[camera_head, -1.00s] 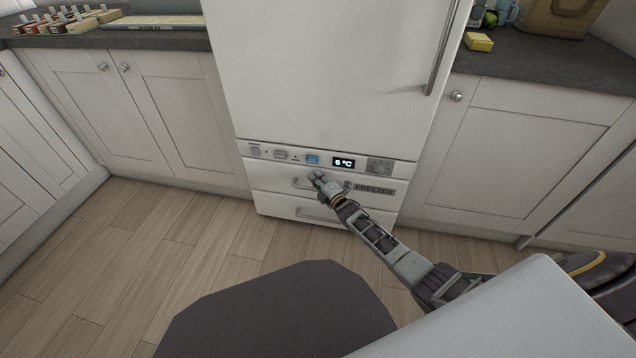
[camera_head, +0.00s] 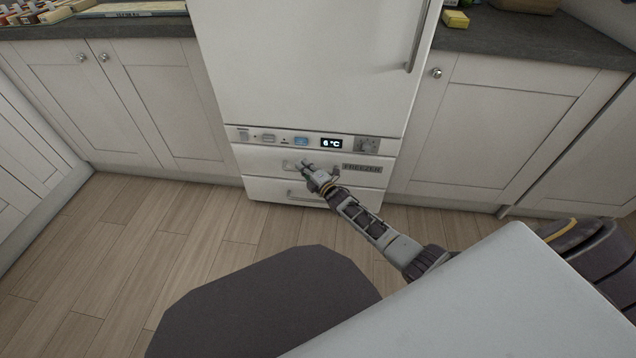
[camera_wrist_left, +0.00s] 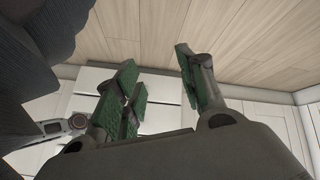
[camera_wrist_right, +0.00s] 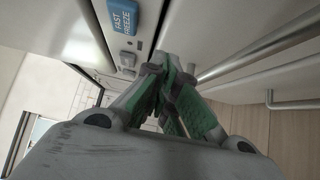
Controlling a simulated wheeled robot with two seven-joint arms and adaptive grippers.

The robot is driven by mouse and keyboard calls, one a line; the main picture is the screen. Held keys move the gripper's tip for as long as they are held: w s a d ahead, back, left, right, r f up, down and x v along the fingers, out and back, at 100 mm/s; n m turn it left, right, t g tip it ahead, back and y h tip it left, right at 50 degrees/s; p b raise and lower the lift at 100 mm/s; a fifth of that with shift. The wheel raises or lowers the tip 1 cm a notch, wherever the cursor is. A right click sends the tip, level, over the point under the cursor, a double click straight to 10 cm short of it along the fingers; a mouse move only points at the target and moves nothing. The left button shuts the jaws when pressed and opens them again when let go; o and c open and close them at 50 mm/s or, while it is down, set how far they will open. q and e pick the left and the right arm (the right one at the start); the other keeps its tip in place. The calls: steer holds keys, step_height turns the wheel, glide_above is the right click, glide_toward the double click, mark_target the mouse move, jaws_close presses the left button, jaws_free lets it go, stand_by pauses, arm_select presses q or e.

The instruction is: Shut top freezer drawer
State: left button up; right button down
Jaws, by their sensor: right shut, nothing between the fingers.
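The top freezer drawer (camera_head: 262,163) is the white front below the control panel, with a FREEZER label (camera_head: 362,169) at its right. In the head view its front looks about flush with the panel above; I cannot tell whether a small gap stays. My right gripper (camera_head: 304,166) is shut and empty, with its tips at the drawer front beside the bar handle. In the right wrist view the closed fingers (camera_wrist_right: 172,75) are close to the white front, below the FAST FREEZE button; contact is unclear. My left gripper (camera_wrist_left: 160,85) is open and empty, seen only in its wrist view.
The lower drawer (camera_head: 262,189) with its bar handle is just beneath. The control panel (camera_head: 282,138) and tall fridge door (camera_head: 300,65) are above. White cabinets (camera_head: 490,130) flank the fridge.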

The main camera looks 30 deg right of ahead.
arm_select(q)
step_height(320, 180, up, 8)
steer(key=a+g+y+p, duration=0.1)
steer(key=p, duration=0.2)
steer(key=shift+s+a+r+m+g+p, duration=0.2)
steer(key=shift+a+m+g+p, duration=0.1)
steer(key=shift+a+m+p, duration=0.1)
arm_select(e)
steer(key=s+d, duration=0.2)
steer(key=s, duration=0.7)
steer(key=shift+s, duration=0.15)
steer(key=shift+f, duration=0.15)
steer(key=shift+a, duration=0.1)
